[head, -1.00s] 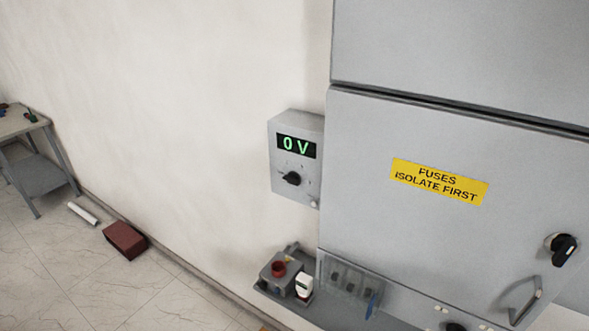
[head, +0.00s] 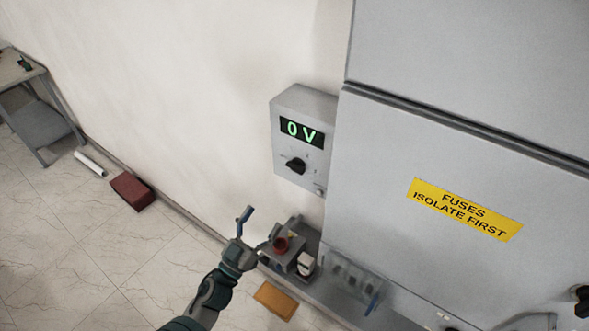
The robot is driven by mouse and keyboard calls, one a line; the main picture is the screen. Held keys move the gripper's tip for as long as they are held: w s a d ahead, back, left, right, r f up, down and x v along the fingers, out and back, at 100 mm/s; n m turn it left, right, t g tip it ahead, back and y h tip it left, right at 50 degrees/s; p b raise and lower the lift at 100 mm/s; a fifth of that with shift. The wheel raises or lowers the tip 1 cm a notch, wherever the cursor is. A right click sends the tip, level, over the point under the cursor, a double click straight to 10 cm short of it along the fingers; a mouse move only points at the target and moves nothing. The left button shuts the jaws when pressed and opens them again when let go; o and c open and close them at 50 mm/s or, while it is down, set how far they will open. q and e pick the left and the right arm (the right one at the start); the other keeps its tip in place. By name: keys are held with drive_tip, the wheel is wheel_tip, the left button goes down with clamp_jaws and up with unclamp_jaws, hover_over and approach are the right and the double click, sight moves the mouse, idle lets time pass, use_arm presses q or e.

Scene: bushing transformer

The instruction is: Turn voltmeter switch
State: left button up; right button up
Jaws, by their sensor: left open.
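The voltmeter box (head: 302,140) is a grey box on the white wall, left of the large grey cabinet. Its display (head: 301,132) reads 0 V in green. The black voltmeter switch (head: 295,166) sits below the display, with small marks around it. My left gripper (head: 253,232) is below and to the left of the box, apart from it. Its fingers are spread and look empty. It stands in front of the small shelf and partly hides its left end.
The grey cabinet (head: 420,130) with a yellow fuse label (head: 464,209) fills the right. A shelf below holds a red button box (head: 281,247) and a white item (head: 305,264). A brown brick-like block (head: 132,191) and a white tube (head: 89,163) lie on the floor at left.

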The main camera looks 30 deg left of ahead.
use_arm(q)
drive_tip(key=b, duration=0.6)
approach(294, 171)
drive_tip(key=x, duration=0.4)
drive_tip(key=p+x, duration=0.2)
drive_tip(key=x, duration=0.2)
drive_tip(key=shift+w+r, duration=0.2)
drive_tip(key=shift+w, duration=0.05)
drive_tip(key=shift+w+r+p, duration=0.1)
drive_tip(key=shift+w+p, duration=0.25)
drive_tip(key=shift+w, duration=0.3)
drive_tip(key=shift+a, duration=0.2)
drive_tip(key=c, duration=0.6)
drive_tip(key=shift+s+d, duration=0.1)
drive_tip(key=shift+d, duration=0.05)
drive_tip(key=c, duration=0.6)
